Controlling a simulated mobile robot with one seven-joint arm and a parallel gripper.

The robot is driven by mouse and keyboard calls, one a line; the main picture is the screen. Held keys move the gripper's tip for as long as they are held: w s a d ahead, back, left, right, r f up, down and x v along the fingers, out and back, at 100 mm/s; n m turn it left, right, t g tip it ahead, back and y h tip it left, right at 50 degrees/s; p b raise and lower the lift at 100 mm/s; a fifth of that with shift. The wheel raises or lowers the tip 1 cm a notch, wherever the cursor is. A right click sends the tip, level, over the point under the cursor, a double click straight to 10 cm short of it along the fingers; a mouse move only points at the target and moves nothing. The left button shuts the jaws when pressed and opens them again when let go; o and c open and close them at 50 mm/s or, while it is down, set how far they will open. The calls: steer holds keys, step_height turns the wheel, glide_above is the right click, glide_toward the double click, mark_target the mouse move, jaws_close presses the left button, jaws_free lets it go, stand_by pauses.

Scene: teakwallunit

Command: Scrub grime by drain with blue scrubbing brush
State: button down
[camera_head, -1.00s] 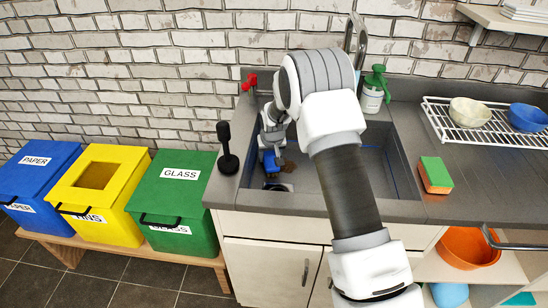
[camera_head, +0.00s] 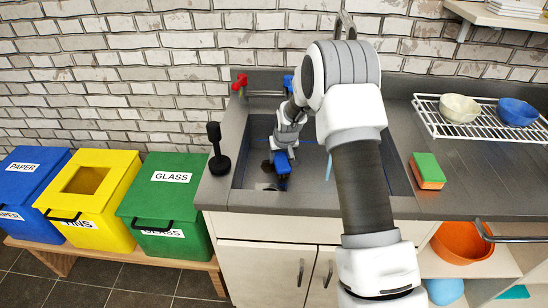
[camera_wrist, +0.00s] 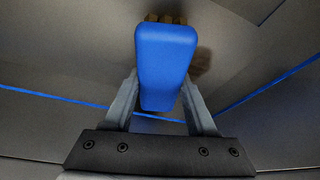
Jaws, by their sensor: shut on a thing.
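My gripper (camera_wrist: 160,105) is shut on the blue scrubbing brush (camera_wrist: 165,50), with one finger on each side of it. In the head view the brush (camera_head: 283,165) is low inside the dark grey sink (camera_head: 240,172), pointing toward the front wall. Brown bristles (camera_wrist: 166,17) show at its far end in the wrist view. A brown patch (camera_wrist: 201,62), which looks like grime, shows just right of the brush there. In the head view the brush and gripper cover where the grime lay. The drain (camera_head: 268,187) is left of and nearer than the brush. I cannot tell whether the bristles touch the sink floor.
A black-handled plunger-like tool (camera_head: 217,150) stands left of the sink. A green and orange sponge (camera_head: 427,170) and a rack with bowls (camera_head: 470,125) are on the right counter. My arm hides much of the sink's right.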

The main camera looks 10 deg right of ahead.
mark_target(261, 163)
steer(key=shift+s+d+f, duration=0.1)
steer(key=shift+s+d, duration=0.1)
steer(key=shift+d, duration=0.45)
steer(key=shift+s+d, duration=0.15)
steer(key=shift+d, duration=0.45)
steer(key=shift+s, duration=0.2)
steer(key=shift+w+a+b, duration=0.25)
steer(key=shift+a+b, duration=0.1)
steer(key=shift+a, duration=1.1)
steer(key=shift+w+a+b, duration=0.3)
steer(key=shift+a+b, duration=0.05)
steer(key=shift+a, duration=1.05)
steer(key=shift+w+a+b, duration=0.25)
steer(key=shift+a+b, duration=0.1)
steer(key=shift+a, duration=1.1)
steer(key=shift+s+d, duration=0.2)
steer(key=shift+d, duration=0.9)
steer(key=shift+s+d, duration=0.15)
steer(key=shift+d, duration=0.9)
steer(key=shift+s+d+b, duration=0.2)
steer(key=shift+s+d, duration=0.05)
steer(key=shift+d, duration=0.8)
steer(key=shift+s+d+b, duration=0.2)
steer(key=shift+d, duration=0.8)
steer(key=shift+r+p, duration=1.65)
steer(key=shift+r, duration=1.4)
